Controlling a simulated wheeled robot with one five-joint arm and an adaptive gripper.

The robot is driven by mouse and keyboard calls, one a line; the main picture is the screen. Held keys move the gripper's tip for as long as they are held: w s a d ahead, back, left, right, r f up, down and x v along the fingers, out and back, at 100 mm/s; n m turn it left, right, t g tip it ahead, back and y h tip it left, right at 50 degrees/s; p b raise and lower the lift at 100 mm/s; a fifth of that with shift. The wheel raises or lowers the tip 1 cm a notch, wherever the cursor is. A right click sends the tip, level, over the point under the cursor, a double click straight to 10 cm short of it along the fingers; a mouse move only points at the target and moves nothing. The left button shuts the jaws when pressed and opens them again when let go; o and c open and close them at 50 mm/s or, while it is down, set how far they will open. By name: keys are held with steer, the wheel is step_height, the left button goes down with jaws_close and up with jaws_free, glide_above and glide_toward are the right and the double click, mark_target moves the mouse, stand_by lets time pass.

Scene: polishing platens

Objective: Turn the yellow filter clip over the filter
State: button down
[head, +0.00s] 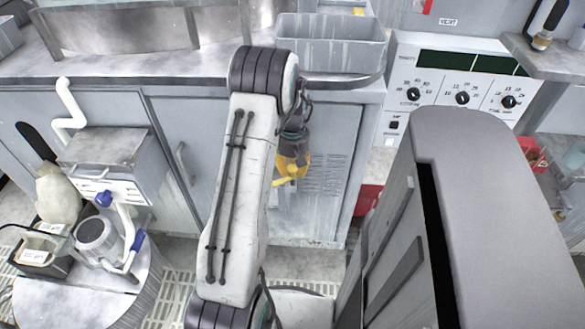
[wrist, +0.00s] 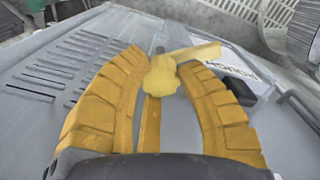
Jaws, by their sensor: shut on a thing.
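The yellow filter clip (wrist: 160,76) shows in the wrist view as a lobed knob with a pale yellow arm reaching to the right. My gripper (wrist: 162,62) has its two orange-yellow fingers on either side of the knob, closed on it. A narrow yellow strip runs down from the knob between the fingers. In the head view my gripper (head: 291,165) is at the grey cabinet front, and the yellow clip (head: 283,182) shows just below it. The slotted grey panel (wrist: 70,62) lies behind the clip; I cannot tell which part is the filter.
A grey bin (head: 330,45) stands on the counter above my gripper. A control panel with dials (head: 460,95) is to the right, behind a large grey housing (head: 490,170).

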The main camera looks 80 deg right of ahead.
mark_target(292, 168)
steer(key=shift+a+f+m, duration=0.1)
steer(key=shift+m, duration=1)
steer(key=c, duration=0.8)
jaws_free()
steer(key=shift+r, duration=3.8)
